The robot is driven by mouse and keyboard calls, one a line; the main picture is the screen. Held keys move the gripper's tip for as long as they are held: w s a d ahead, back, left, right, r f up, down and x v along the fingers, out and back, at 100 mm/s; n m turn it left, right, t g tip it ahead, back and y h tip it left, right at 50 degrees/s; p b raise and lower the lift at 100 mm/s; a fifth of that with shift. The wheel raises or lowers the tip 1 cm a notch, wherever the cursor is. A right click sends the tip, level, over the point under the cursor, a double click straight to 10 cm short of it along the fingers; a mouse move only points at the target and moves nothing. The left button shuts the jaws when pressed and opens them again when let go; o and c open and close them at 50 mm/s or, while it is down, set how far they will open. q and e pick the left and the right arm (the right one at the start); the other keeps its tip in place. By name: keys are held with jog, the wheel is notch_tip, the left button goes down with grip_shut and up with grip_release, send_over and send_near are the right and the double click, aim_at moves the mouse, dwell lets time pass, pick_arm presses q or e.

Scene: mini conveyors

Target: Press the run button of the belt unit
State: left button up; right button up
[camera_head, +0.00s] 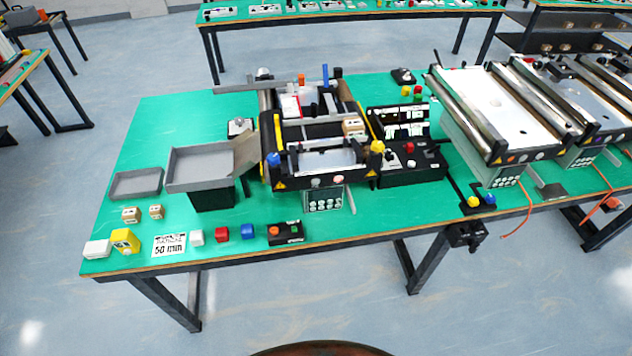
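The belt unit (330,158) stands on the green table, with a white belt section, black side frames and yellow warning stickers. A small black button box (291,238) lies at the table's front edge, in front of the belt unit. It carries an orange-red button (275,231) and a green button (295,230). A black control box (411,163) with a red knob stands to the right of the belt unit. Which button is the run button cannot be read. Neither of my grippers is in view.
Grey trays (137,183) stand left of the belt unit. Small white, red and blue blocks, a yellow block (125,240) and a "50 mm" card (169,245) lie along the front. Larger conveyors (497,112) stand at right. The table's left back area is clear.

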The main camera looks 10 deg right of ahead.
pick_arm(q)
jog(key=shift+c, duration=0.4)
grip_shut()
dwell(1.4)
